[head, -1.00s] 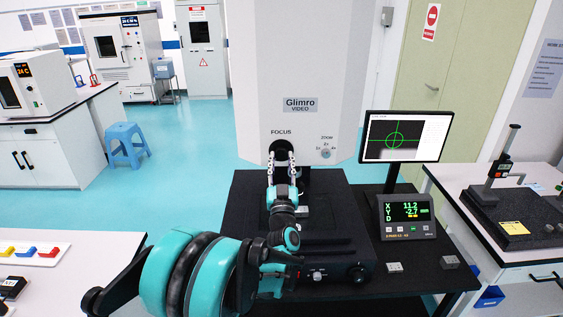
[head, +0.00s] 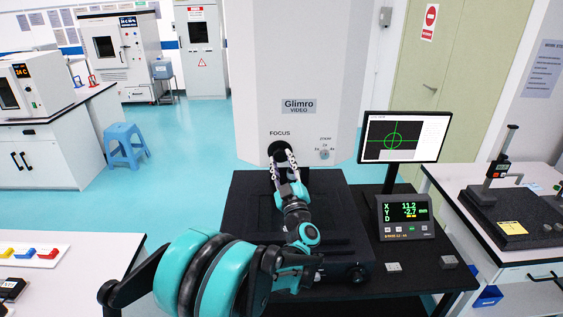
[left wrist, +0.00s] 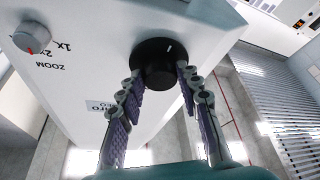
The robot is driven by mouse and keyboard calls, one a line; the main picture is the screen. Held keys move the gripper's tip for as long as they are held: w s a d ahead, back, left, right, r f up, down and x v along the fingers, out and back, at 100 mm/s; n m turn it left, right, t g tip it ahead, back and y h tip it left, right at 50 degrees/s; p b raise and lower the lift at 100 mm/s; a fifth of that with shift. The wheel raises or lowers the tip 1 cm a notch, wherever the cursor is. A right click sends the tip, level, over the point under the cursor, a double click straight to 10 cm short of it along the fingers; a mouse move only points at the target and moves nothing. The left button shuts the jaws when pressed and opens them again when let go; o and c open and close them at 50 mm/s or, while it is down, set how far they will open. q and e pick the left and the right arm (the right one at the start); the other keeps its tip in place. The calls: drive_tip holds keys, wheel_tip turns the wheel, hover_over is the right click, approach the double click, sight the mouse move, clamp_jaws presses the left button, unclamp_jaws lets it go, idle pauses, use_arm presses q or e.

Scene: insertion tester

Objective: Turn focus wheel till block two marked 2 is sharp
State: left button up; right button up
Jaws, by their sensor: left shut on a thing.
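The black focus wheel (head: 278,150) sits on the front of the white Glimro video machine (head: 297,75), under the word FOCUS. My left gripper (head: 284,158) is shut on the wheel. In the left wrist view the fingers (left wrist: 158,85) are on either side of the wheel (left wrist: 157,62), which carries a white mark near its upper right. The monitor (head: 403,137) shows a green circle with crosshairs over grey, with a paler patch at the bottom; I cannot read a 2 there. The block under the lens is hidden by my arm. My right gripper is not in view.
The zoom knob (head: 324,154) is right of the wheel. A readout box (head: 405,215) stands below the monitor. Two small blocks, one light (head: 394,267) and one dark (head: 449,262), lie on the black table. A side bench (head: 515,250) is at right.

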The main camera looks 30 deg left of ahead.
use_arm(q)
drive_tip(key=shift+n+g+y, duration=0.4)
drive_tip(key=shift+n+g, duration=0.1)
drive_tip(key=shift+n, duration=0.6)
drive_tip(key=o, duration=1.2)
drive_tip(key=shift+c, duration=0.2)
drive_tip(key=shift+d, duration=0.1)
drive_tip(key=v, duration=1.1)
drive_tip(key=shift+s+d, duration=0.3)
drive_tip(key=shift+s, duration=0.05)
